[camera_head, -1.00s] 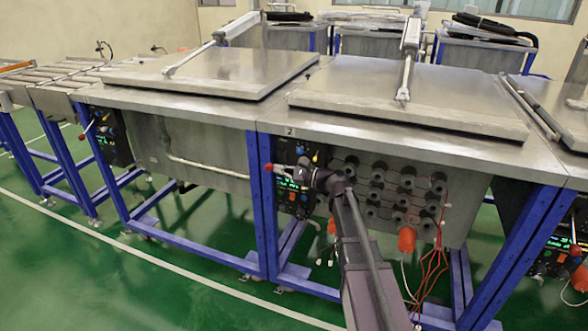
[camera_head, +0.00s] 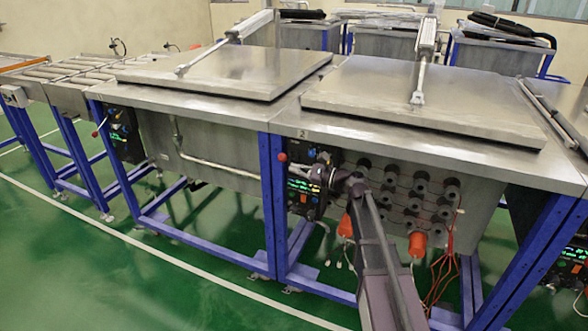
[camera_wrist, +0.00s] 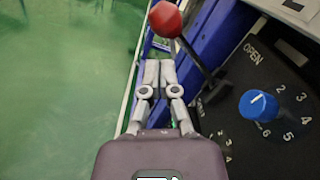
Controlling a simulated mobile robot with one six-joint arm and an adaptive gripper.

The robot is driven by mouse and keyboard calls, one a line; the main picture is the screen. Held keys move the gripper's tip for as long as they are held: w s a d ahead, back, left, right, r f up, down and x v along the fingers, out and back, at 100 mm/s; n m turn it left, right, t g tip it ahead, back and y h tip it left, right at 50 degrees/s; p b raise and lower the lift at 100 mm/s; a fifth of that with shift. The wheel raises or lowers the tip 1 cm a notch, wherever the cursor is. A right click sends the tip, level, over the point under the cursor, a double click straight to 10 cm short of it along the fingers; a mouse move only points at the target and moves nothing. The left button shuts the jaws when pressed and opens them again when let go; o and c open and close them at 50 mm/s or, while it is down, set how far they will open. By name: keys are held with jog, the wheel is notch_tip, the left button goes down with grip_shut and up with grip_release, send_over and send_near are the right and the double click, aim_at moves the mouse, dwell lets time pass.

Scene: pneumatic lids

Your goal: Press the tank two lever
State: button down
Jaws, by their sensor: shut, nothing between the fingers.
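The tank two lever has a red ball knob (camera_wrist: 165,19) on a dark shaft (camera_wrist: 194,60) in the wrist view. The shaft slants down right to the black panel. The knob (camera_head: 282,157) also shows in the head view, at the upper left of the panel under the tank marked 2. My gripper (camera_wrist: 158,64) is shut and empty. In the wrist view its fingertips lie just below the knob and left of the shaft, with a small gap in the picture; depth is unclear. In the head view my gripper (camera_head: 312,173) is in front of the panel.
A blue dial (camera_wrist: 259,105) with numbers and the word OPEN sits on the panel right of the lever. A blue frame post (camera_head: 267,205) stands left of the panel. Both front tank lids (camera_head: 425,100) are down. Green floor (camera_head: 180,285) is free in front.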

jog(key=v, duration=0.9)
jog(key=shift+w+r, duration=0.1)
jog(key=shift+w, duration=0.05)
